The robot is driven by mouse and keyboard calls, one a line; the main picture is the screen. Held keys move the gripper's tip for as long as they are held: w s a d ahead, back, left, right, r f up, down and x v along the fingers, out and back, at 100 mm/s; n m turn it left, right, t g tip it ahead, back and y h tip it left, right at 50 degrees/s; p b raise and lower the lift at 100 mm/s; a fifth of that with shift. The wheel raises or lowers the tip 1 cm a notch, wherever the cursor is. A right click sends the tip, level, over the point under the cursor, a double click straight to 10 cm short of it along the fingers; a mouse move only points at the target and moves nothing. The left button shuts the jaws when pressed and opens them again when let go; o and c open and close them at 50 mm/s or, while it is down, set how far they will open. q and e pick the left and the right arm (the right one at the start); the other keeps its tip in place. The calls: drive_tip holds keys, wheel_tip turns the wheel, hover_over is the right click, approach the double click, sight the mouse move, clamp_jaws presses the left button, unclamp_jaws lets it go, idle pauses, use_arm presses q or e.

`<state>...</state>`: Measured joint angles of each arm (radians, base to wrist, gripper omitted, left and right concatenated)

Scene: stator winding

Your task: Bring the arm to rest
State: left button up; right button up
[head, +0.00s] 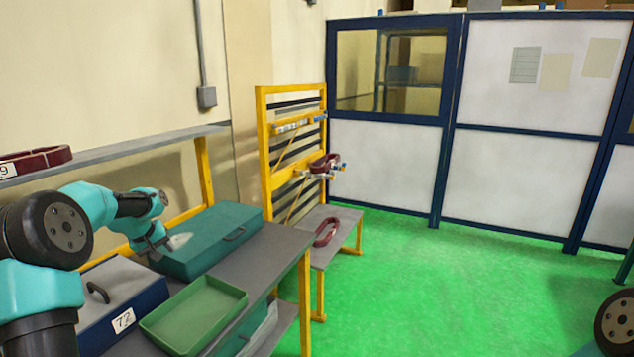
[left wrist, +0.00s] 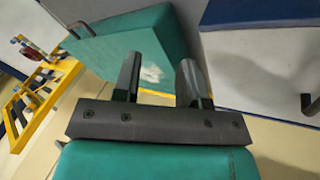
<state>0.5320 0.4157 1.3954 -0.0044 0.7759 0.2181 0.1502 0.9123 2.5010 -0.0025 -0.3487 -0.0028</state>
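My left arm comes in from the left in the head view, and its gripper (head: 172,243) hangs over the near end of a closed teal toolbox (head: 222,238). In the left wrist view the gripper (left wrist: 160,72) has its two dark fingers apart, with nothing seen between them. The teal toolbox (left wrist: 112,55) with a pale patch on it shows behind the fingers; I cannot tell how large the gap to it is. My right gripper is not in either view.
A blue toolbox (head: 128,292) marked 72 and an empty green tray (head: 192,310) share the grey bench (head: 277,247). A shelf (head: 110,150) runs above, bearing a dark red ring (head: 35,161). A yellow rack (head: 262,140) stands beyond.

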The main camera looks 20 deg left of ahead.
use_arm(q)
drive_tip(key=w+d+f+m+t, duration=0.1)
drive_tip(key=w+d+f+m, duration=0.2)
drive_tip(key=d, duration=0.6)
drive_tip(key=w+d+f+m+t+h, duration=0.15)
drive_tip(key=d+f, duration=0.25)
drive_tip(key=d, duration=0.5)
drive_tip(key=w+d+f+m+t+y, duration=0.1)
drive_tip(key=w+d+f+m, duration=0.2)
drive_tip(key=d, duration=0.6)
drive_tip(key=s+d+f+g+h, duration=0.1)
drive_tip(key=s+d+f, duration=0.25)
drive_tip(key=f, duration=0.25)
drive_tip(key=s+d+f+g, duration=0.2)
drive_tip(key=s+d+f, duration=0.1)
drive_tip(key=s+f, duration=0.25)
drive_tip(key=s+d+f+g+h, duration=0.1)
drive_tip(key=s+d+f, duration=0.3)
drive_tip(key=f, duration=0.3)
drive_tip(key=s+d+f+g, duration=0.2)
drive_tip(key=s+d+f, duration=0.1)
drive_tip(key=s, duration=0.5)
drive_tip(key=s+d+f+g, duration=0.2)
drive_tip(key=s+d+f, duration=0.2)
drive_tip(key=s, duration=0.5)
drive_tip(key=shift+f+h, duration=0.45)
drive_tip(key=shift+f, duration=0.5)
